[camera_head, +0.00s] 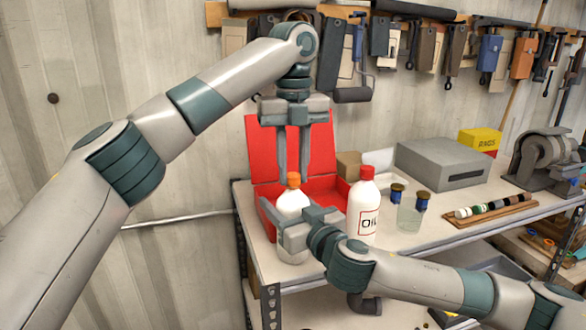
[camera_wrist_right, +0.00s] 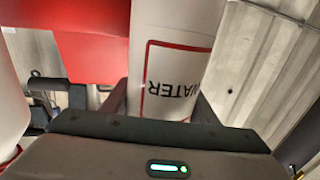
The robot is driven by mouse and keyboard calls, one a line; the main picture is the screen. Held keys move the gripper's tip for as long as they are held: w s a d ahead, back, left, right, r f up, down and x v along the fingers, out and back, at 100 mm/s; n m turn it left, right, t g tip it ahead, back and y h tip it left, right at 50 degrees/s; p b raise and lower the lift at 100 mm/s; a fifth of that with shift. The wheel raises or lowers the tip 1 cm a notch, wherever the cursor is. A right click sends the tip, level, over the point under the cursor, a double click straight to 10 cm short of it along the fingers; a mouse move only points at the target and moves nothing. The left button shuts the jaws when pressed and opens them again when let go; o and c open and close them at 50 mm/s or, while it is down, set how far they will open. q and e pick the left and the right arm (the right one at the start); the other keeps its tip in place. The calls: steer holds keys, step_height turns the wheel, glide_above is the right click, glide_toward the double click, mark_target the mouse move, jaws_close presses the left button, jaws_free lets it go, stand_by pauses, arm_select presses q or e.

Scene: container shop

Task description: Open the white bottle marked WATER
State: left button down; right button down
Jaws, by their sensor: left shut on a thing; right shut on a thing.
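The white bottle (camera_head: 291,201) with an orange cap (camera_head: 293,180) stands upright at the left front of the bench; its label is hidden in the head view. In the right wrist view the bottle (camera_wrist_right: 176,60) shows WATER in a red frame, upside down. My left gripper (camera_head: 293,176) points straight down from above, its fingers shut on the orange cap. My right gripper (camera_head: 296,220) comes in from the right, shut around the bottle's body; its fingers also flank the bottle in the wrist view (camera_wrist_right: 160,103).
A white OIL bottle (camera_head: 363,205) with a red cap stands close to the right, near my right wrist. An open red box (camera_head: 264,160) is behind. Two jars (camera_head: 409,212), a grey box (camera_head: 445,162) and a rack (camera_head: 493,208) are farther right.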

arm_select(q)
steer(key=n, duration=1.4)
steer(key=shift+r+n, duration=0.1)
steer(key=shift+n, duration=0.2)
steer(key=n, duration=1.2)
steer(key=shift+n, duration=0.4)
steer(key=n, duration=0.5)
steer(key=shift+n, duration=0.3)
steer(key=n, duration=1.1)
steer(key=shift+n, duration=0.3)
steer(key=n, duration=0.4)
steer(key=shift+n, duration=0.4)
